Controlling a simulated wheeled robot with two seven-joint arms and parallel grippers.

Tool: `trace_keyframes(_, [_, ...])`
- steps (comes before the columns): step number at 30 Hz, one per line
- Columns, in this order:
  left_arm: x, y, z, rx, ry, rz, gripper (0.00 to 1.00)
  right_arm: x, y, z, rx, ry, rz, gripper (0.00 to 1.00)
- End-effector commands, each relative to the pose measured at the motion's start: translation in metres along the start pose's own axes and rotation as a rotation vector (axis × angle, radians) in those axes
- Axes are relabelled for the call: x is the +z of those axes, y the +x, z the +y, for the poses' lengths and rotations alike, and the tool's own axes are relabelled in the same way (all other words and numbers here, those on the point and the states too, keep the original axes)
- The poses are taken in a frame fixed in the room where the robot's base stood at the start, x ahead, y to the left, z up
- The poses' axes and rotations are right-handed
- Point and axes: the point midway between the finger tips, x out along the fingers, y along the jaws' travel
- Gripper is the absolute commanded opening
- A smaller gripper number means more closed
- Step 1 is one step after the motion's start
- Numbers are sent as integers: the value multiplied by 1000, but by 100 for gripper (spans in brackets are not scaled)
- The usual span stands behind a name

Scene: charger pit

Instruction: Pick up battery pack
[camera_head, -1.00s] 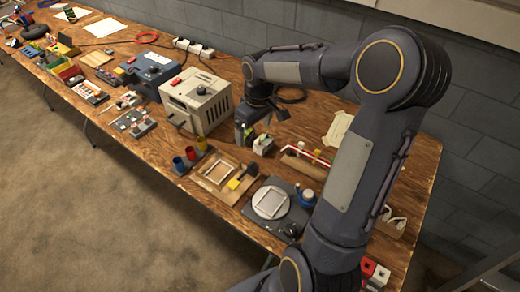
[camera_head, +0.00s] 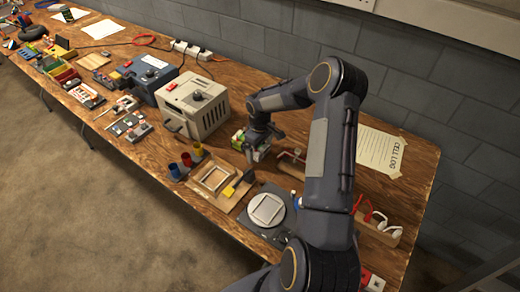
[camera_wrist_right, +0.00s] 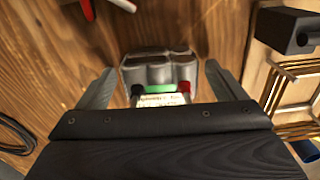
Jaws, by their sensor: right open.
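My right gripper (camera_head: 262,143) is open over the bench, just right of the beige box. In the right wrist view its two fingers (camera_wrist_right: 160,92) stand apart, one on each side of what looks like the battery pack (camera_wrist_right: 160,73). The pack has a grey body, a green strip, a black and a red terminal and a pale label. My gripper's dark body hides its near part. In the head view a small pale block with green (camera_head: 263,154) shows under the gripper, partly covered. I cannot tell whether the fingers touch it. My left gripper is not in view.
The beige box (camera_head: 197,103) stands left of the gripper. Red, blue and yellow cups (camera_head: 186,161), a wooden frame (camera_head: 215,178) and a round plate (camera_head: 266,209) lie nearer the front edge. A paper sheet (camera_head: 380,150) lies on the right.

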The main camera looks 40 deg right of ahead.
Motion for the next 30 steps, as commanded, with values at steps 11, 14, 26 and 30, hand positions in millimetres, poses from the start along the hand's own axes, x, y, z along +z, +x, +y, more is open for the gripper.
trace_keyframes(11, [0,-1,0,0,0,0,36,0,8,0,0,1,1,83])
trace_keyframes(14, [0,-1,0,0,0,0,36,0,7,0,0,1,1,70])
trace_keyframes(26, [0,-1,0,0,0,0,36,-1,6,0,1,1,3,29])
trace_keyframes(30, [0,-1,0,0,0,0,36,-1,6,0,1,1,3,29])
